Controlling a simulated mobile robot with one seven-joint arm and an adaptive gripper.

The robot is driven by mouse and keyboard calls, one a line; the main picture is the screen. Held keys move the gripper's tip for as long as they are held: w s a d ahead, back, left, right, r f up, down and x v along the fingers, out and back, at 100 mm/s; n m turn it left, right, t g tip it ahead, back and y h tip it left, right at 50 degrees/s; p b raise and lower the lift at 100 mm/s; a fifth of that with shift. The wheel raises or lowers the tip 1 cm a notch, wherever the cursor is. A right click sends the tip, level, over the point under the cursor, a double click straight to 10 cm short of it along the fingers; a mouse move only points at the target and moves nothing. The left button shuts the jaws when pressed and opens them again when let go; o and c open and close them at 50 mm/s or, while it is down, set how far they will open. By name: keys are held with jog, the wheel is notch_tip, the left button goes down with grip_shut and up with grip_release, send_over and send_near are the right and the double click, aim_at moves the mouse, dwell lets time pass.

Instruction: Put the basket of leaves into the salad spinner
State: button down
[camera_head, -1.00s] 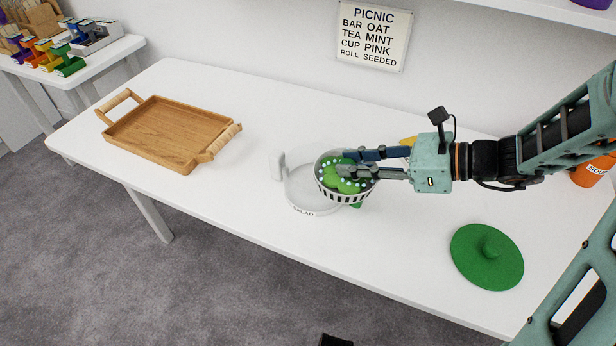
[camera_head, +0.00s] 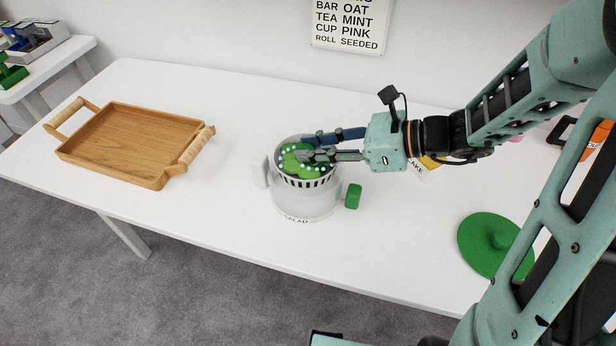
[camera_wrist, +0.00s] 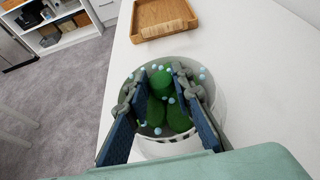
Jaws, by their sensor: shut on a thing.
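The basket of leaves (camera_head: 293,170) is a white basket with dark slots, holding green leaves and pale blue drops. It sits at the mouth of the salad spinner (camera_head: 305,203), a clear bowl labelled SALAD, and its upper part shows inside the bowl's rim. Whether it rests on the bowl's bottom is hidden. My gripper (camera_head: 306,147) is shut on the basket, reaching in from the right. In the wrist view the leaves (camera_wrist: 165,100) lie between the fingers, with the clear bowl wall around them. The green lid (camera_head: 494,244) lies on the table to the right.
A wooden tray (camera_head: 135,140) stands on the left of the white table (camera_head: 230,115). A green knob (camera_head: 353,196) is at the spinner's right side and a pale handle at its left. A yellow-and-white CAKE item (camera_head: 425,168) lies behind my wrist. The table front is clear.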

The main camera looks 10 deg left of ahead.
jog(key=shift+f+b, duration=0.75)
jog(key=shift+f, duration=2.65)
jog(key=shift+f, duration=0.1)
jog(key=shift+f, duration=0.15)
jog(key=c, duration=2)
grip_release()
jog(key=shift+o, duration=0.2)
jog(key=shift+r, duration=0.25)
jog(key=shift+d+r, duration=0.15)
jog(key=shift+d, duration=0.2)
jog(key=p+v, duration=0.2)
jog(key=v, duration=0.9)
